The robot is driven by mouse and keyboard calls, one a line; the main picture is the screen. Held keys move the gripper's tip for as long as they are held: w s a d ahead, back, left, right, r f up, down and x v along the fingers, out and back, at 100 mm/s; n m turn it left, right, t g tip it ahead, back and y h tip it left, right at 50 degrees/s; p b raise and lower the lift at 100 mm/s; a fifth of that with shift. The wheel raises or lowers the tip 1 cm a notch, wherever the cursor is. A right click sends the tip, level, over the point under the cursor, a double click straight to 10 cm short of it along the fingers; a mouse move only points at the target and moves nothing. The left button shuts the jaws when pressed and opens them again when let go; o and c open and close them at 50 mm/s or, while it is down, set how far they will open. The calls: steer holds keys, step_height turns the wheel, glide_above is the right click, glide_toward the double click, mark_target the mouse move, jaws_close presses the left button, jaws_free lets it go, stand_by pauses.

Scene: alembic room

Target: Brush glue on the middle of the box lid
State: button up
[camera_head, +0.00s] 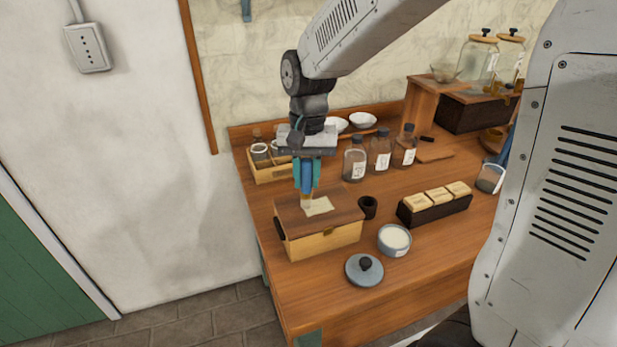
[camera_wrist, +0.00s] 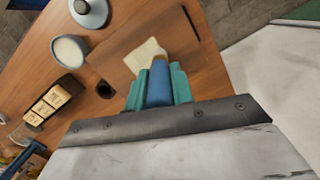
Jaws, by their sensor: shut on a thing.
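A wooden box (camera_head: 325,243) with a darker brown lid (camera_head: 287,214) stands shut near the table's left front edge. A pale cream patch (camera_head: 318,206) lies on the middle of the lid; it also shows in the wrist view (camera_wrist: 144,54). My gripper (camera_head: 306,180) points down above the lid, its teal fingers shut on a blue-handled brush (camera_head: 307,174). The brush also shows in the wrist view (camera_wrist: 159,86). Its pale tip is at the patch's left edge and appears to touch the lid. A pot of white glue (camera_head: 394,239) stands open to the right of the box.
A blue-grey pot lid (camera_head: 364,269) lies in front of the pot. A small dark cup (camera_head: 368,206) is close to the box's right side. A dark holder with pale blocks (camera_head: 434,205) stands further right. Several bottles (camera_head: 381,151) stand behind, and a wooden caddy (camera_head: 269,171) is at back left.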

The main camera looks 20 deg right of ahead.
mark_target(307, 161)
steer(key=shift+r, duration=0.1)
steer(key=shift+r, duration=2.9)
steer(key=shift+d, duration=0.15)
steer(key=shift+d+f, duration=2.25)
steer(key=shift+f, duration=0.2)
steer(key=shift+f, duration=0.55)
